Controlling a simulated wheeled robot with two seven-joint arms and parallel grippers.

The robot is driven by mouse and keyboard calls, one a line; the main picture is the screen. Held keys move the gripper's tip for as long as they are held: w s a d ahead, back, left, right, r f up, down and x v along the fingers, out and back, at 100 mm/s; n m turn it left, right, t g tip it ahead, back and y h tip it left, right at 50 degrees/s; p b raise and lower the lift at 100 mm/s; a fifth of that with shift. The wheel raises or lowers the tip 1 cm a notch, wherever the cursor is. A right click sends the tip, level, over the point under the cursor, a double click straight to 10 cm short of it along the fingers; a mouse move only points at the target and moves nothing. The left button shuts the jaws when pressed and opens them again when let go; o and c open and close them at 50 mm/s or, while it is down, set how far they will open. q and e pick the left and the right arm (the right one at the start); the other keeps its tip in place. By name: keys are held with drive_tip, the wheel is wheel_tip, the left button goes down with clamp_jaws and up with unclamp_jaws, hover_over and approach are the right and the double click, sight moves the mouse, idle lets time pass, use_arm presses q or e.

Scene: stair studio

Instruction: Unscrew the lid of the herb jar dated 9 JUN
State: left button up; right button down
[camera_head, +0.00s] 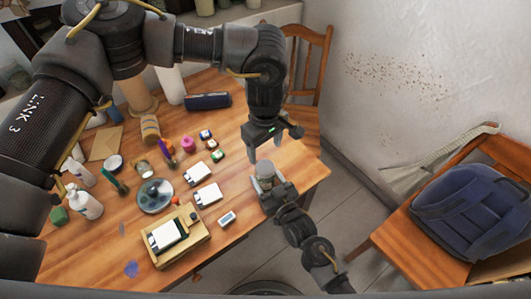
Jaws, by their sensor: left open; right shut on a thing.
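A small jar (264,182) with a pale grey lid (264,168) stands upright near the right end of the wooden table (226,178). Any date on it is too small to read. My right gripper (268,189) reaches in from the lower right and is shut on the jar's body, hiding its lower part. My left gripper (264,151) points down just above the lid. Its fingers are spread and it appears empty. The lid sits on the jar.
White-labelled boxes (207,194), a wooden tray (190,246), a round dish (155,196) and bottles (86,204) crowd the table to the left. A chair with a blue backpack (472,206) stands at the right.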

sight(265, 167)
use_arm(q)
drive_tip(key=shift+f+m, duration=0.1)
drive_tip(key=shift+m, duration=0.4)
use_arm(e)
drive_tip(key=shift+f, duration=0.1)
use_arm(q)
drive_tip(key=shift+f, duration=3.9)
drive_tip(key=shift+c, duration=0.3)
